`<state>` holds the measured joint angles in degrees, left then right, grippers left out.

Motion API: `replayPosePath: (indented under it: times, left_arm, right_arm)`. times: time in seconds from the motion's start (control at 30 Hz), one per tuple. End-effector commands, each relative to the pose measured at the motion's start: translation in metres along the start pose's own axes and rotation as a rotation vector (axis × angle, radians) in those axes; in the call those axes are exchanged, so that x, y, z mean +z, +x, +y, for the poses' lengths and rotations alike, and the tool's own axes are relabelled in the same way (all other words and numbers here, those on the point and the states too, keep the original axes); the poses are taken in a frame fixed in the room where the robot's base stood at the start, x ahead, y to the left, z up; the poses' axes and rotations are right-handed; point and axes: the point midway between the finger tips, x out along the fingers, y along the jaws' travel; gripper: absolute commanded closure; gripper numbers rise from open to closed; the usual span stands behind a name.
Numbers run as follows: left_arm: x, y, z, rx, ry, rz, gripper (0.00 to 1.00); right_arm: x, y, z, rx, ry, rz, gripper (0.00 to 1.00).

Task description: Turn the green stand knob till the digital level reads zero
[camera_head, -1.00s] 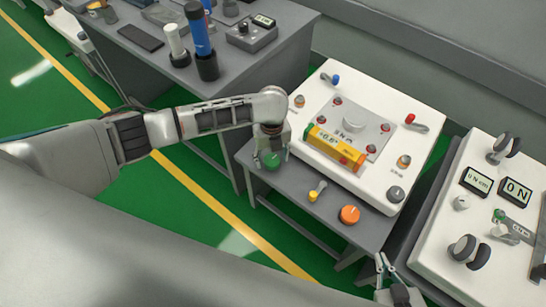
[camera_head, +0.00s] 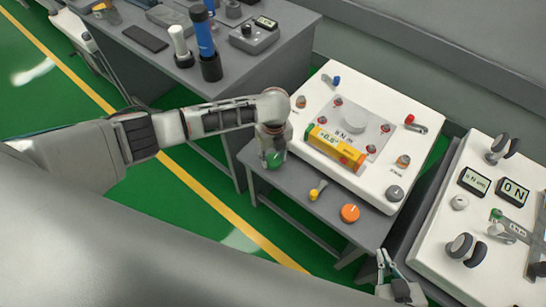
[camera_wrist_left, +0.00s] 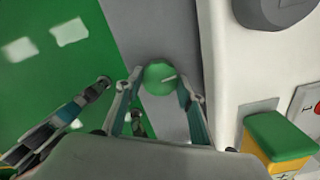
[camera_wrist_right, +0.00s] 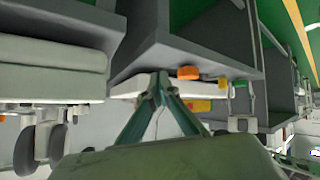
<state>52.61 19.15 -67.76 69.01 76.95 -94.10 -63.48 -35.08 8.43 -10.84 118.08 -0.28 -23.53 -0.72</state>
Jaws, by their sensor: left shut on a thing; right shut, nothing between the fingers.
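My left gripper (camera_head: 272,151) is shut on the knob, one finger on each side. The yellow digital level (camera_head: 336,148) lies on the plate of the white panel. Its small display seems to show a non-zero plus value, but the digits are too blurred to be sure. My right gripper (camera_head: 384,264) is shut and empty near the bottom edge; its tips meet in the right wrist view (camera_wrist_right: 161,88).
A second white panel (camera_head: 456,222) with displays stands at the right. A grey table (camera_head: 165,70) with blue and white cylinders is behind my left arm.

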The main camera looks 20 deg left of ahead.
Motion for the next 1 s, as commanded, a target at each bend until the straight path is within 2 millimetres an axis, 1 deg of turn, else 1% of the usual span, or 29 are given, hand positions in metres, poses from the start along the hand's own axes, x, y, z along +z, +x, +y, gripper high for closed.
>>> replayPosePath:
  times: [0.03,0.3,0.5,0.63,0.8,1.0]
  left_arm:
    - [0.0,-0.005,-0.001,-0.001,-0.034,-0.003,0.84]
    - [0.0,-0.006,-0.001,0.0,-0.273,-0.001,0.84]
    - [-0.001,-0.005,-0.001,0.0,-0.462,0.002,0.84]
    - [-0.002,-0.004,-0.001,0.001,-0.579,0.002,0.84]
    - [-0.002,-0.002,0.0,0.004,-0.715,0.003,0.84]
    - [-0.001,-0.001,0.0,0.004,-0.833,0.002,0.84]
  right_arm:
    - [-0.009,-0.003,0.002,0.003,0.003,0.01,1.0]
    - [-0.032,-0.013,0.001,-0.003,0.033,0.032,1.0]
    - [-0.037,-0.022,-0.007,-0.02,0.053,0.024,1.0]
    - [-0.036,-0.028,-0.011,-0.028,0.062,0.017,1.0]
    - [-0.04,-0.032,-0.01,-0.03,0.07,0.018,1.0]
    - [-0.046,-0.034,-0.008,-0.028,0.066,0.018,1.0]
